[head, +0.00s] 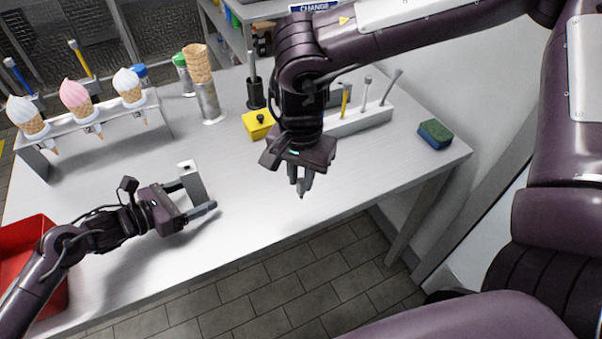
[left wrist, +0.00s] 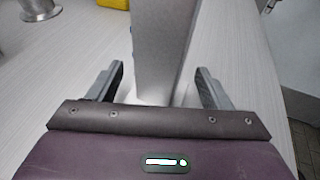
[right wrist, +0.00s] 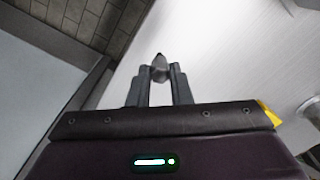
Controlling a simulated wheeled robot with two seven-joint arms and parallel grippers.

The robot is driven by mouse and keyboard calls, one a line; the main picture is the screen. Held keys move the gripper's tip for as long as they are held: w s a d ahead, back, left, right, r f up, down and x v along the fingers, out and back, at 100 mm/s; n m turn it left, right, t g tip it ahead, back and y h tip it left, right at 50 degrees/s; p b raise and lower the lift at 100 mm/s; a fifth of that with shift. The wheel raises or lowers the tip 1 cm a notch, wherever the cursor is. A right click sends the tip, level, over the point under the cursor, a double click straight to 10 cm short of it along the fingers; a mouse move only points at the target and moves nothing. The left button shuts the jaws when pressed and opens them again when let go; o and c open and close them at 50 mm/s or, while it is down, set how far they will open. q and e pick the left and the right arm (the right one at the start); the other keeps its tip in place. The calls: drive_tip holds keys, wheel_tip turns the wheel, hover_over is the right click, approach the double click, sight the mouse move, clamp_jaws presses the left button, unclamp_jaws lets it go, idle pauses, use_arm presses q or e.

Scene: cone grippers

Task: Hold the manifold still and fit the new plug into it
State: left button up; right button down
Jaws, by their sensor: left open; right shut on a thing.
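The manifold, a grey upright block (head: 192,182), stands on the table with a small dark opening in its top. My left gripper (head: 194,196) is open around its lower part. In the left wrist view the manifold (left wrist: 161,50) rises between the two fingers, with a gap on each side. My right gripper (head: 300,184) points down over the table's front part, to the right of the manifold. It is shut on the plug, a small dark grey pointed piece (right wrist: 159,66) that shows between its fingertips in the right wrist view. The fingers hide part of the plug.
A rack with several ice cream cones (head: 75,97) stands at the back left. A metal holder with stacked cones (head: 209,100), a yellow box (head: 257,124), a white tool block (head: 355,121) and a green-blue sponge (head: 435,134) are further back. A red bin (head: 25,240) is at left.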

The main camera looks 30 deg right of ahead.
use_arm(q)
drive_tip(key=shift+c, duration=0.3)
clamp_jaws()
drive_tip(key=shift+s+f+n+t, duration=0.1)
drive_tip(key=shift+n+t, duration=0.2)
drive_tip(key=shift+t, duration=0.1)
drive_tip(key=shift+n+t+y, duration=0.4)
drive_tip(key=shift+n+t, duration=0.1)
drive_tip(key=shift+t, duration=0.1)
drive_tip(key=shift+w+r+m+g+h, duration=0.2)
drive_tip(key=shift+m+g+h, duration=0.2)
drive_tip(key=shift+m+g, duration=0.5)
drive_tip(key=shift+f+m+g, duration=0.15)
drive_tip(key=shift+m+g, duration=0.55)
drive_tip(key=shift+g, duration=0.4)
drive_tip(key=shift+s, duration=0.1)
